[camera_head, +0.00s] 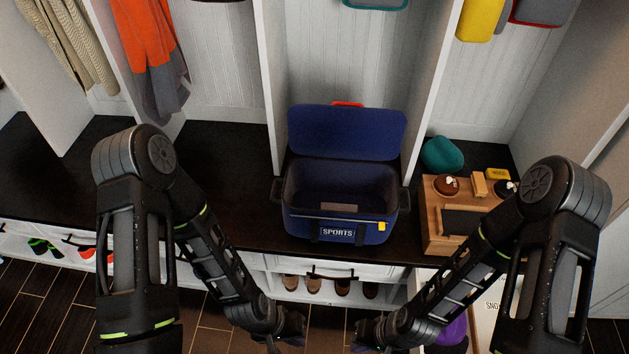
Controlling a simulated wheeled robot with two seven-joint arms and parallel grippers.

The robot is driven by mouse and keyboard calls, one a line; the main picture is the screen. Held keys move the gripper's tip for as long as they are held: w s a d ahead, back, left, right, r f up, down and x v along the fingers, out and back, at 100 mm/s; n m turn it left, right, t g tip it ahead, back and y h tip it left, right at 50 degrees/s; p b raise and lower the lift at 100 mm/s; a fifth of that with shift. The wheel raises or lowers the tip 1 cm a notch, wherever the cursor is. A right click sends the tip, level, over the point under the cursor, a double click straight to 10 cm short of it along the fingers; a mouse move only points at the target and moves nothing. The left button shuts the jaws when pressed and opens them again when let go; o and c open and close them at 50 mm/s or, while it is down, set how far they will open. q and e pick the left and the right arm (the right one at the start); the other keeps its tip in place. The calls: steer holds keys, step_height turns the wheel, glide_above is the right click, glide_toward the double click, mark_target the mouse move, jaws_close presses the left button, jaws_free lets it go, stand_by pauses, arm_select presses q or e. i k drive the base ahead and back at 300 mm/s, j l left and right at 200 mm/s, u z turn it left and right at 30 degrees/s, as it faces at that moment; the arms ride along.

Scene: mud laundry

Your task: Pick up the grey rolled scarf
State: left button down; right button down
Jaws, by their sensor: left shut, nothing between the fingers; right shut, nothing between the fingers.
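I cannot make out a grey rolled scarf in the head view. A teal rounded soft item (442,153) lies on the dark bench to the right of the blue bag. My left gripper (289,334) is at the bottom edge, left of centre, shut and empty. My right gripper (371,336) is at the bottom edge, right of centre, shut and empty. Both are low in front of the bench, apart from each other, and their tips are hard to see.
An open blue SPORTS bag (300,226) stands mid-bench, its lid raised. A wooden box (437,236) holding brushes and tins sits at the right. Shoes (317,285) fill the shelf below. White dividers (270,80) split the bench. Bench left of the bag is clear.

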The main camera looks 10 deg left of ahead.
mark_target(324, 206)
steer(key=j+z, duration=0.15)
steer(key=z, duration=0.25)
steer(key=j+z, duration=0.1)
steer(key=z, duration=0.35)
steer(key=j+z, duration=0.15)
steer(key=z, duration=0.25)
steer(key=j+z, duration=0.15)
steer(key=z, duration=0.25)
steer(key=k+j+z, duration=0.25)
steer(key=j, duration=0.3)
steer(key=k+j+z, duration=0.3)
steer(key=j, duration=0.2)
steer(key=k+j+z, duration=0.25)
steer(key=k+j, duration=0.45)
steer(key=i+j, duration=0.1)
steer(key=i, duration=0.9)
